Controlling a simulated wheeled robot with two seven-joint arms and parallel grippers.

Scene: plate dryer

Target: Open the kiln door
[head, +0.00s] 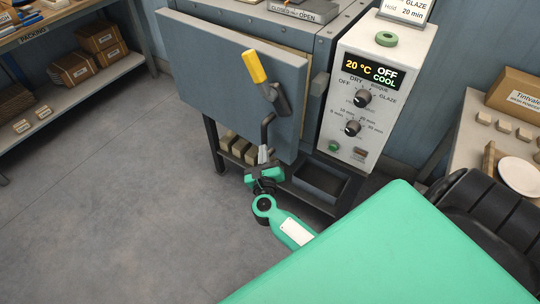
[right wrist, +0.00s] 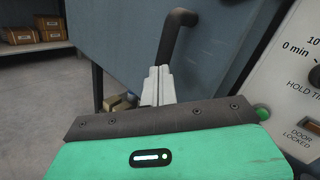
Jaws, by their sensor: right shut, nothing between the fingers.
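The grey kiln door (head: 215,65) is at the front of the kiln (head: 290,22). Its right edge appears to stand slightly out from the kiln body, with a pale layer showing there. A lever with a yellow grip (head: 255,66) points up and left from its pivot. Below it a dark bent pull bar (head: 267,130) shows; it is also in the right wrist view (right wrist: 176,38). My right gripper (head: 263,154) is shut and empty near the bar's lower end. In the right wrist view its fingertips (right wrist: 157,74) overlap the bar's lower end; contact is unclear. My left gripper is out of view.
The control panel (head: 375,90) right of the door reads 20 °C, OFF, COOL. A stand with a shelf (head: 300,190) and small blocks is under the kiln. A packing bench (head: 75,80) stands at left, a table (head: 480,140) at right. The floor (head: 120,200) in front is clear.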

